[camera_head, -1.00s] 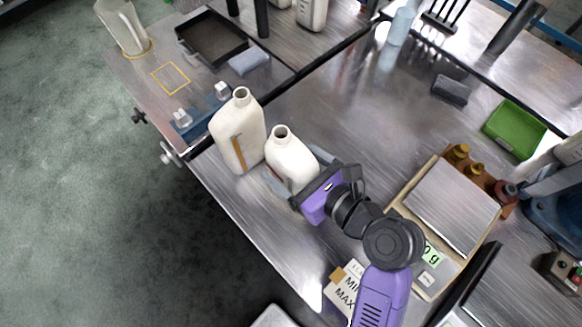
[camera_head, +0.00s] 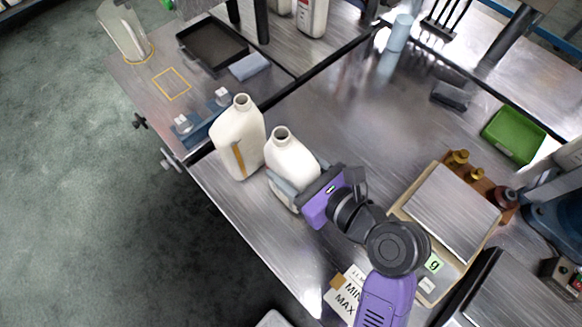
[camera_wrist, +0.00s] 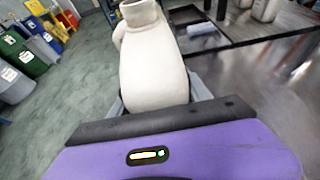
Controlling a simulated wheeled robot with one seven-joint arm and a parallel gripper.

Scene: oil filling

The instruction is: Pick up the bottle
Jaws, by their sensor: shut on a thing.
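A white bottle (camera_head: 289,156) with an open neck stands on the metal table in the head view. It fills the middle of the wrist view (camera_wrist: 152,62), upright and directly in front of my gripper. My gripper (camera_head: 285,188) is purple and black, with grey fingers on both sides of the bottle's lower body; it is shut on the bottle. In the wrist view a grey finger (camera_wrist: 199,88) shows at the bottle's right side. The bottle's lower part is partly hidden by my gripper. A second white bottle (camera_head: 238,140) with an orange-brown strip stands just left of it.
A scale (camera_head: 452,208) and small brown bottles (camera_head: 470,170) are to the right. A green tray (camera_head: 514,135) lies at the far right. A blue fixture (camera_head: 204,122) and black tray (camera_head: 212,44) are at upper left. The table's front edge is close to both bottles.

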